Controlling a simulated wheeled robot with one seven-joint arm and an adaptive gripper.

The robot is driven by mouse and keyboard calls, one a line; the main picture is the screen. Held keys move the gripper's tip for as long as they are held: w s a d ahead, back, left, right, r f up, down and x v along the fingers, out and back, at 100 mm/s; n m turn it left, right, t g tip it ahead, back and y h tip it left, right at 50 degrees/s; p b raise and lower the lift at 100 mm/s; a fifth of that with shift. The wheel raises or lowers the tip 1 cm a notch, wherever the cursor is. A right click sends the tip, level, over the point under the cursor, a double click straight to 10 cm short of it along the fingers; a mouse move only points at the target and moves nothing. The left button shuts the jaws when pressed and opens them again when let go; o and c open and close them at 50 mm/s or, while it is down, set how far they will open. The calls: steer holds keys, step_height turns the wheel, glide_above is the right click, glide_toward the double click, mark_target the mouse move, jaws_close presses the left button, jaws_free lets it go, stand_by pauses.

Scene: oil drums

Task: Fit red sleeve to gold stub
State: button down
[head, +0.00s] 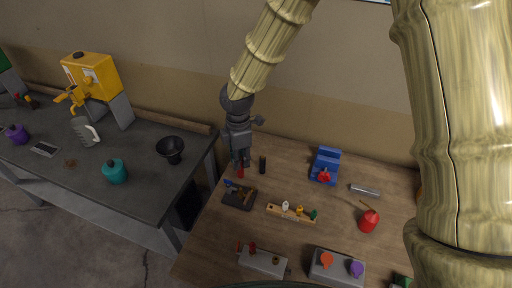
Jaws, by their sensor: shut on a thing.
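My gripper (240,163) points down over the left back part of the wooden table. It is shut on a small red piece, which looks like the red sleeve (240,172), just showing below the fingertips. A dark block (238,201) sits on the table just below the gripper in the picture; it carries a blue piece and small gold pieces, one of them a gold stub (251,190). The sleeve is apart from that stub in the picture. A grey block (262,264) nearer the front also bears red pieces and a gold-brown piece (276,261). Which stub is meant I cannot tell.
A black cylinder (262,165) stands close right of the gripper. A wooden strip (289,214) with several small pieces, a blue vise (325,165), a red oil can (368,221) and a grey block with orange and purple knobs (337,270) occupy the table. A dark bench (135,203) stands left.

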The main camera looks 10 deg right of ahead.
mark_target(239, 171)
steer(key=shift+s+a+f, duration=0.15)
steer(key=shift+a, duration=0.1)
steer(key=shift+f+b, duration=1.45)
steer(key=shift+f, duration=0.75)
steer(key=shift+f+b, duration=0.35)
steer(key=shift+f, duration=0.65)
steer(key=shift+f+b, duration=0.45)
steer(key=shift+f, duration=1.15)
steer(key=c, duration=1.2)
jaws_free()
steer(key=shift+c, duration=0.2)
steer(key=shift+r, duration=0.1)
step_height(239, 171, up, 12)
steer(key=shift+d+f, duration=0.1)
